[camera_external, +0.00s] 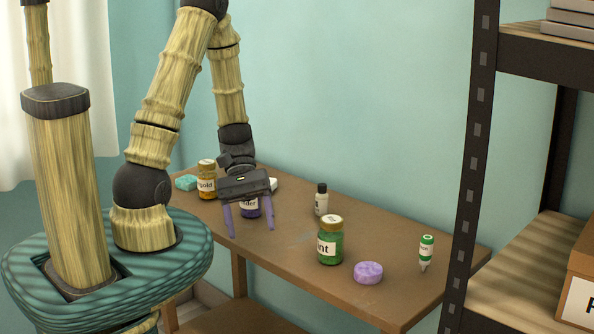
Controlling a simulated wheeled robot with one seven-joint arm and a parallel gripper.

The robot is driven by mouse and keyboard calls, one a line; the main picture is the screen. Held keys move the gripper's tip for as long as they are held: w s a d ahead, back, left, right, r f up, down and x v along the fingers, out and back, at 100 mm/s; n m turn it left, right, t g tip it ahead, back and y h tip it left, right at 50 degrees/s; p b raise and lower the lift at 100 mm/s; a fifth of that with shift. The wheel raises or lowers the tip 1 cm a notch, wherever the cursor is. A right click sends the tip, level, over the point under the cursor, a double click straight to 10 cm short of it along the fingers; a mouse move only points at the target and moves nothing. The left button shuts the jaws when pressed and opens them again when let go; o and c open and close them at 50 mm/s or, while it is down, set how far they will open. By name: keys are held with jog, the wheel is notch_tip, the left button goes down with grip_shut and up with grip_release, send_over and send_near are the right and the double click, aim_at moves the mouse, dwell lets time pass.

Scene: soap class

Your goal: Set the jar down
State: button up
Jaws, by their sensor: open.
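Several jars stand upright on the wooden table (290,250). A green jar (330,246) with a gold lid and a label ending in "nt" stands near the front edge. An amber jar (207,180) with a gold lid stands at the left. A purple jar (250,206) with a label ending in "der" is partly hidden behind my gripper (251,230). My gripper points down with its two purple fingers apart, open, in front of the purple jar in this view. Nothing shows held between the fingers. I cannot tell whether a finger touches the purple jar.
A white bottle (321,200) with a black cap stands at the back. A purple soap (368,272) and a green-and-white dropper bottle (426,252) are at the right. A teal soap (186,182) lies at the left end. A shelf rack (470,170) rises at the right.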

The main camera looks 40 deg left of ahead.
jog(key=w+a+r+m+t+y, duration=0.5)
jog(key=w+r+m+t+y, duration=0.1)
jog(key=r+m+t+y, duration=0.1)
jog(key=shift+w+a+r+m+y, duration=0.3)
jog(key=shift+w+m+y, duration=0.1)
jog(key=shift+m, duration=0.3)
jog(key=shift+o, duration=0.4)
